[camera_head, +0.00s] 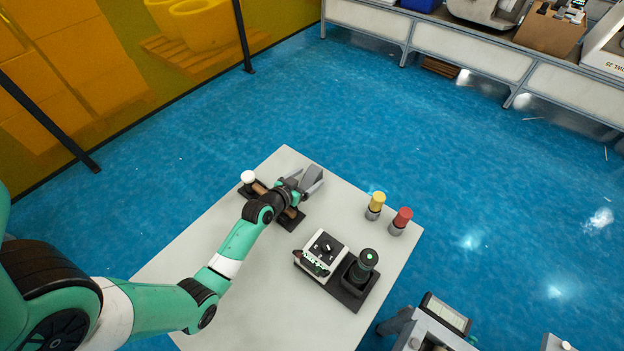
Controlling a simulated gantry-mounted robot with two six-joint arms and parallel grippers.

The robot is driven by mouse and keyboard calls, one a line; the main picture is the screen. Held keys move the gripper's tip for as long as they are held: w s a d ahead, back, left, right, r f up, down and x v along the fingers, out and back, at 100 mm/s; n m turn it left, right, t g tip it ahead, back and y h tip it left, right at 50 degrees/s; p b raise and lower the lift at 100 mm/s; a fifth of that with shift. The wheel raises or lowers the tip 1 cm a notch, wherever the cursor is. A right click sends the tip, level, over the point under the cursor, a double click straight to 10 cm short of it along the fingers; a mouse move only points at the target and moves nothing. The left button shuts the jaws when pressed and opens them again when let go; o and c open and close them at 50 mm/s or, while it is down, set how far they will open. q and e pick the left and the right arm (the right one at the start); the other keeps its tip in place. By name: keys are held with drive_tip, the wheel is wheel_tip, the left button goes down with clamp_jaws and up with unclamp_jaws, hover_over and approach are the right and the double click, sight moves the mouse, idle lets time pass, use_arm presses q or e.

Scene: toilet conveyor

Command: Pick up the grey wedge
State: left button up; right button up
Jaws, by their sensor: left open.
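The grey wedge (314,175) is near the far corner of the pale table (210,285). My left arm reaches in from the lower left. My left gripper (301,182) is at the near left side of the wedge, with its jaws open. The jaws are small here and dark against the grey, so I cannot tell whether they touch the wedge. My right gripper does not show.
A dark holder with a white-knobbed part (248,177) lies beneath my left wrist. A yellow-topped button (377,200) and a red-topped button (402,217) stand to the right.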

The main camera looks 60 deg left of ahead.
sight(308, 183)
use_arm(q)
clamp_jaws()
drive_tip(key=shift+r, duration=0.1)
idle(0.3)
wheel_tip(308, 183, up, 4)
drive_tip(key=p, duration=0.3)
drive_tip(key=shift+d+r, duration=0.1)
drive_tip(key=shift+d, duration=0.05)
drive_tip(key=s+d+r+p, duration=0.7)
drive_tip(key=d+r+p, duration=0.1)
drive_tip(key=d, duration=0.4)
drive_tip(key=shift+r, duration=0.35)
